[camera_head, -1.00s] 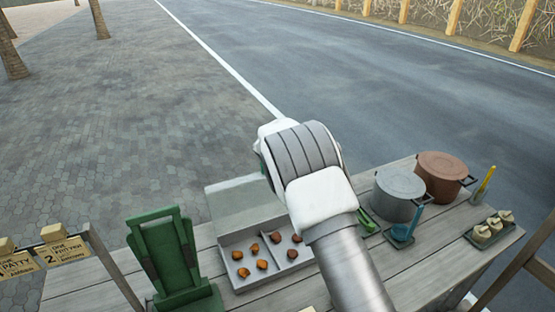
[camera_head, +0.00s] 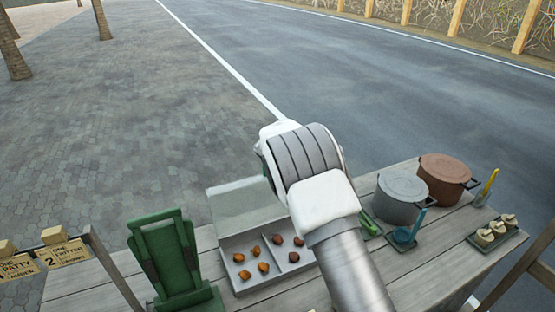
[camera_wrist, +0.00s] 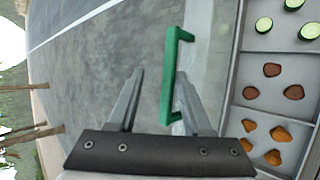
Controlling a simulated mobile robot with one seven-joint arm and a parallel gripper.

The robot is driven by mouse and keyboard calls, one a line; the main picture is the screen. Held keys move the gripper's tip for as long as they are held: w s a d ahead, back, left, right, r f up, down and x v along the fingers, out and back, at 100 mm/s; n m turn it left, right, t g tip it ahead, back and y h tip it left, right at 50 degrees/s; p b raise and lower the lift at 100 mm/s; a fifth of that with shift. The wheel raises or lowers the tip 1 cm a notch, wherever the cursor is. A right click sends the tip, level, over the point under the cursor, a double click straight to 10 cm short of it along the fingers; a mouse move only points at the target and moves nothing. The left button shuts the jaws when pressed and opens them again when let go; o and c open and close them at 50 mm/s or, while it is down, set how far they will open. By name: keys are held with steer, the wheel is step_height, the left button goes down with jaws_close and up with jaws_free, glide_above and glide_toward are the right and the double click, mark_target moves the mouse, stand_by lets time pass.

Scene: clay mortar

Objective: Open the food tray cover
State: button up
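The food tray (camera_head: 228,252) stands on the plank table with its compartments uncovered. Its grey cover (camera_head: 240,201) is raised along the tray's far edge. In the wrist view the cover (camera_wrist: 222,60) lies beside the food compartments, and its green handle (camera_wrist: 171,75) stands out from it. My gripper (camera_wrist: 159,73) is open, its two fingers spread apart. The handle lies between the finger lines, closer to the right finger; I cannot tell if they touch. In the head view my wrist hides the fingers and the handle.
The compartments hold orange pieces (camera_wrist: 273,157), brown patties (camera_wrist: 272,69) and cucumber slices (camera_wrist: 264,24). A green stand (camera_head: 165,255) is left of the tray.

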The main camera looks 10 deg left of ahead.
steer(key=shift+s, duration=0.1)
steer(key=b+v, duration=0.3)
steer(key=v, duration=1.4)
steer(key=shift+r, duration=0.15)
steer(key=shift+s, duration=0.1)
steer(key=s+d+r+m+g+h, duration=0.1)
steer(key=s+d+r+m, duration=0.4)
steer(key=d, duration=0.5)
steer(key=s+d+r+m+g, duration=0.1)
steer(key=s+d+r+m, duration=0.1)
steer(key=s+d+m, duration=0.55)
steer(key=s+d+f+m+g, duration=0.1)
steer(key=s+d+m, duration=0.4)
steer(key=s, duration=0.6)
steer(key=s+d+f+m, duration=0.1)
steer(key=s+d+m, duration=0.3)
steer(key=s, duration=0.8)
steer(key=shift+s+d+f+m+g+y, duration=0.3)
steer(key=shift+d+m+g, duration=0.1)
steer(key=shift+m, duration=0.35)
